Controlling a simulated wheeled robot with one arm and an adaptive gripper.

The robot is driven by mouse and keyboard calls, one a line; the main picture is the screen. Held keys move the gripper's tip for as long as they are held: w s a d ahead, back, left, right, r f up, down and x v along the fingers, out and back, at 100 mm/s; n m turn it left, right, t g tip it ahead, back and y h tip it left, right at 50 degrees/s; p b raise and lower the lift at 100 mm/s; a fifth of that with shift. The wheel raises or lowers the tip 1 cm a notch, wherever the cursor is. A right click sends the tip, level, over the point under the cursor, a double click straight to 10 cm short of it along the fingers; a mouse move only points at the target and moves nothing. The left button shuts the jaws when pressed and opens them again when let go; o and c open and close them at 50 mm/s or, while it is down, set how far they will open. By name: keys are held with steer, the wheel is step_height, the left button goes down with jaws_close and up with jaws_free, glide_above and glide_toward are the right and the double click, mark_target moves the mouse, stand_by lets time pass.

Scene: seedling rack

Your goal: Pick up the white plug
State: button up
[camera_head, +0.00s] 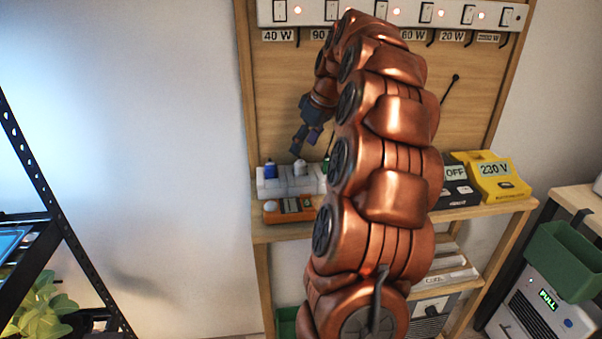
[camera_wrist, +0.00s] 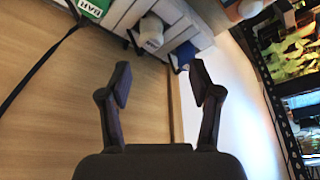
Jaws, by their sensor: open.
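The white plug (camera_head: 300,167) stands on a white block (camera_head: 283,186) on the bench shelf, to the right of a blue plug (camera_head: 270,170). In the wrist view the white plug (camera_wrist: 151,33) shows near the top, beyond the fingertips, with the blue plug (camera_wrist: 184,54) to its right. My gripper (camera_head: 303,146) is above the block, close over the white plug in the head view. In the wrist view my gripper (camera_wrist: 161,82) is open, with nothing between its fingers. The right end of the block is hidden behind my arm in the head view.
An orange device (camera_head: 289,209) lies in front of the block. A black box marked OFF (camera_head: 456,186) and a yellow 230 V box (camera_head: 492,178) stand at the right. A wooden backboard (camera_head: 275,100) rises behind, with a switch strip (camera_head: 350,12) above.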

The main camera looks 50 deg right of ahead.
mark_target(301, 161)
steer(key=shift+d+f, duration=0.2)
steer(key=shift+d, duration=0.45)
steer(key=shift+p+x, duration=0.9)
steer(key=shift+x, duration=2.75)
steer(key=shift+s, duration=0.15)
jaws_close()
